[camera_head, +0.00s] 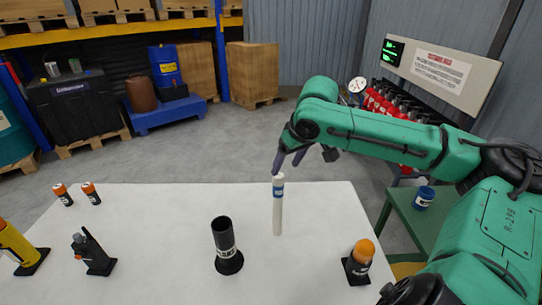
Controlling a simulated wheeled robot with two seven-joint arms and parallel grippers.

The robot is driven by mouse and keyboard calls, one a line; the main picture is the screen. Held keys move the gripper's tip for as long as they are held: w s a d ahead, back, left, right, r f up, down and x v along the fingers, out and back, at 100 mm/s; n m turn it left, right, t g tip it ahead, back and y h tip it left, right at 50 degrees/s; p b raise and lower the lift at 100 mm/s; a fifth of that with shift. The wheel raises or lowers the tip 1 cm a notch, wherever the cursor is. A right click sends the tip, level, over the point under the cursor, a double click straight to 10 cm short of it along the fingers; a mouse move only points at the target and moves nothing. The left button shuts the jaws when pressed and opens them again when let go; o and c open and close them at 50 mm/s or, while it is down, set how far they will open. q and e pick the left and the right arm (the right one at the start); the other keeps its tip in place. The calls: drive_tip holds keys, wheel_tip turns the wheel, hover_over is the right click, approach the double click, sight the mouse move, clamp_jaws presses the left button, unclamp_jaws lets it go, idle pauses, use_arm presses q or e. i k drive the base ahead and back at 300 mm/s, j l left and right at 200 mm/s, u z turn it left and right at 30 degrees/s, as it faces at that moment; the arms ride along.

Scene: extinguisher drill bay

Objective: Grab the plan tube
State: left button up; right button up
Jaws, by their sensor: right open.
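A slim white tube with a blue band near its top, which looks like the plan tube (277,208), stands upright on the white table. My right gripper (287,165) has dark purple fingers and is open just above and behind the tube's top. One fingertip overlaps or comes very close to the top of the tube; I cannot tell whether they touch. Nothing is between the fingers that I can see. My left gripper is not in view.
On the white table (160,215), a black cylinder on a round base (225,246) stands left of the tube. An orange-topped beacon (359,262) is at right, and a black radio (93,252) and yellow device (20,247) at left. A green side table (400,215) holds a blue can (424,197).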

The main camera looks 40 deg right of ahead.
sight(229, 260)
drive_tip(key=k+j, duration=1.15)
drive_tip(key=j, duration=0.3)
